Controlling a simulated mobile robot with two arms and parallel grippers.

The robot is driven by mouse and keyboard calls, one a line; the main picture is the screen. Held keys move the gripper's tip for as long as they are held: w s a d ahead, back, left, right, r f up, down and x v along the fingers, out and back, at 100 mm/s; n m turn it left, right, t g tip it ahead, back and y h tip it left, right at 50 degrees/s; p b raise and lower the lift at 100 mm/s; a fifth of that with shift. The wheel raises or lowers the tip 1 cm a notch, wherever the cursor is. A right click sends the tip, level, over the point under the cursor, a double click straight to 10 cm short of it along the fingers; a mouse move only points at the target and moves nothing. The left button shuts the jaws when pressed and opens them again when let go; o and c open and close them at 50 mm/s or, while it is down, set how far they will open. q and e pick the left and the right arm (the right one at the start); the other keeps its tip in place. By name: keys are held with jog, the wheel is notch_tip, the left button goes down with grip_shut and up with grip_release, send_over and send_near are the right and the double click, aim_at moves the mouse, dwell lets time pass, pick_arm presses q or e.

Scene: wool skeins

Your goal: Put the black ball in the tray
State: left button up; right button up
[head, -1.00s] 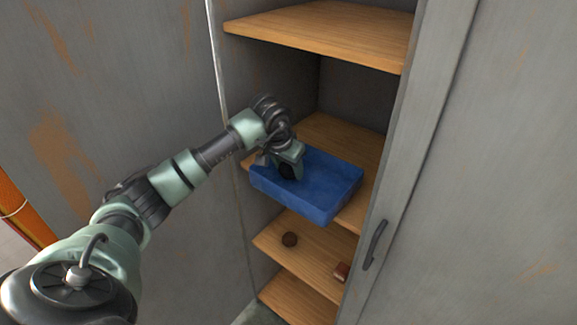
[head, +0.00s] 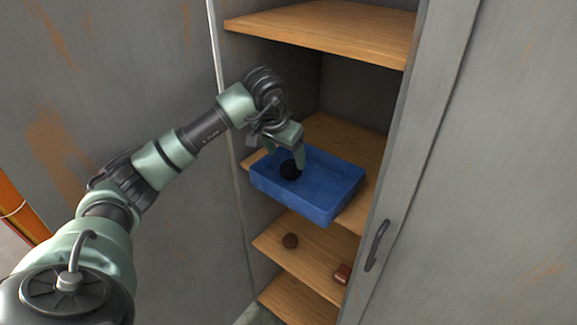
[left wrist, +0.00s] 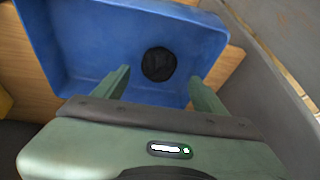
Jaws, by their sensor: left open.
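The black ball (head: 291,170) lies inside the blue tray (head: 330,209), near its left end. The tray sits on a wooden shelf of the cabinet. My left gripper (head: 288,150) is open just above the ball, its fingers apart and not holding it. In the left wrist view the black ball (left wrist: 159,64) shows on the floor of the blue tray (left wrist: 60,75), beyond my two spread fingers (left wrist: 158,88). My right gripper is not in view.
A brown ball (head: 290,241) and a small reddish-brown item (head: 342,272) lie on the shelf below. Another shelf (head: 320,30) is above the tray. A grey door with a handle (head: 376,245) stands at the right.

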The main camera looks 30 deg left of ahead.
pick_arm(q)
jog(key=shift+v, duration=2.6)
